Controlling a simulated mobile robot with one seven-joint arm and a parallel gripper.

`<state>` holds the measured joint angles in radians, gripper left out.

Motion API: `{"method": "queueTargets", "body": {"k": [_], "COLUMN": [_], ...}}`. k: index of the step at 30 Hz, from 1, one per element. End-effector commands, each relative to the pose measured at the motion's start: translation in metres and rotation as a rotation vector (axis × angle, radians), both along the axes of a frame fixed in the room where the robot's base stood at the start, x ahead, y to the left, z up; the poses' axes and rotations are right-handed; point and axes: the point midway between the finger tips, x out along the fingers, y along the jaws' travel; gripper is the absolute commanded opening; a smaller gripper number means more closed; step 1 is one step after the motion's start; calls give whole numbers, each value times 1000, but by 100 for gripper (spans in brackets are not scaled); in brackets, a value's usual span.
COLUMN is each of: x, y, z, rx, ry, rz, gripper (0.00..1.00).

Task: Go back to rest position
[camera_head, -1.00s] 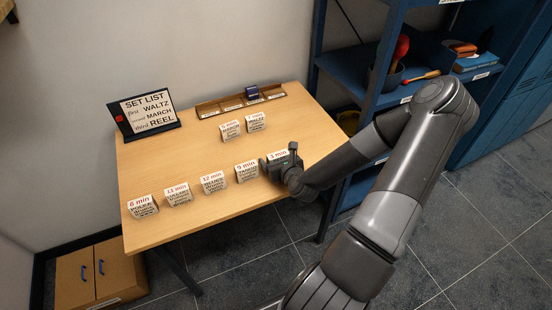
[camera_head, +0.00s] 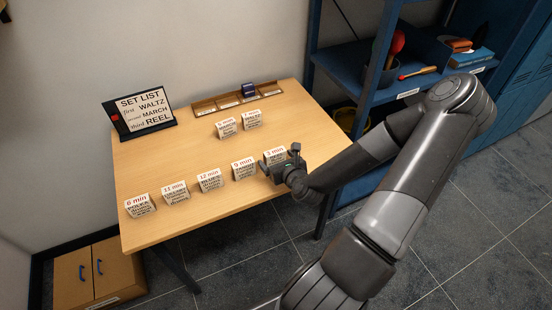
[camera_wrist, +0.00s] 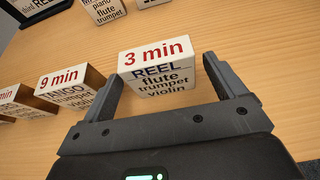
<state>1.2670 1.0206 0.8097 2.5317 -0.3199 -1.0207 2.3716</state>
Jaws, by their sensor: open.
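My gripper (camera_head: 283,167) is open at the right end of the front row of blocks on the wooden table. In the wrist view its two fingers (camera_wrist: 162,88) point at the 3 min REEL block (camera_wrist: 160,68), which stands upright just beyond or partly between the fingertips. I cannot tell whether a finger touches it. In the head view the REEL block (camera_head: 274,155) shows just behind the gripper. My arm reaches in from the right, bent at the elbow, over the table's right edge.
The front row also holds the 9 min TANGO (camera_head: 244,169), 12 min (camera_head: 210,180), 11 min (camera_head: 175,193) and 6 min POLKA (camera_head: 139,205) blocks. Two blocks (camera_head: 238,124) stand behind. A set list sign (camera_head: 145,110), a slotted tray (camera_head: 204,108) and blue shelves (camera_head: 370,92) stand around.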

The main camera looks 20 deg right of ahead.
Motion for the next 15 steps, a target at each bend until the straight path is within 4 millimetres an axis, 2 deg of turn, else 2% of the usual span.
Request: {"method": "queueTargets", "body": {"k": [11,15], "x": [0,4], "y": [0,-1], "z": [0,9], "rx": [-1,-19], "ry": [0,-8], "rz": [0,8], "gripper": [89,89]}}
